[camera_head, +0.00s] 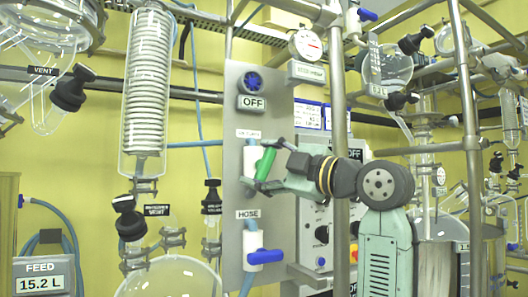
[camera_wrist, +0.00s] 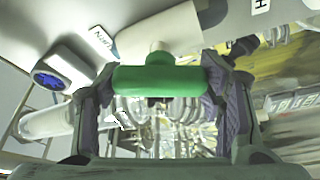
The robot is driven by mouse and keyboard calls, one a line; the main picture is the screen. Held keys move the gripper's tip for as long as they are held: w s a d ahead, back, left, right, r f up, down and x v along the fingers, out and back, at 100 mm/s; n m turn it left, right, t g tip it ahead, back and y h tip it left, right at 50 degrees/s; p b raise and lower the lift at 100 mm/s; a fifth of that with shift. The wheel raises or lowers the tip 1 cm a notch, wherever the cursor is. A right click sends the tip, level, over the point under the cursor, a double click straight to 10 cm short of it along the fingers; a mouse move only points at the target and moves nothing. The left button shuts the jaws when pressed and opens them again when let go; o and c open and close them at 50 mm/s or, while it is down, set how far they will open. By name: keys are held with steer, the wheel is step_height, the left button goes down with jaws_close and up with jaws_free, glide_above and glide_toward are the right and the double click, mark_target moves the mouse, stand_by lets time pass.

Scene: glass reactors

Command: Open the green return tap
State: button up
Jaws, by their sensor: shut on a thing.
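The green return tap handle (camera_head: 264,163) is on the grey panel (camera_head: 234,190), under the "RETURN" label, on a white valve body (camera_head: 249,158). It stands nearly upright with a slight tilt in the head view. My gripper (camera_head: 270,168) reaches it from the right and is shut on it. In the wrist view the green handle (camera_wrist: 160,79) lies crosswise between the two fingers of my gripper (camera_wrist: 163,97), one finger at each end. The fingers partly hide the handle's ends.
Below on the panel is a blue hose tap (camera_head: 265,256), its handle level. A blue knob (camera_head: 252,83) sits above an "OFF" label. A steel post (camera_head: 338,110) stands close to my arm. A coiled glass condenser (camera_head: 148,90) is left of the panel.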

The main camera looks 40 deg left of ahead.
steer(key=n+h+p, duration=0.1)
steer(key=n+p, duration=0.1)
steer(key=n, duration=0.1)
steer(key=shift+g, duration=0.3)
steer(key=shift+s+f+n+h+p, duration=0.1)
steer(key=shift+n+h+p, duration=0.2)
steer(key=shift+n+p, duration=0.4)
steer(key=shift+f, duration=0.1)
steer(key=o, duration=1.2)
steer(key=d, duration=1.2)
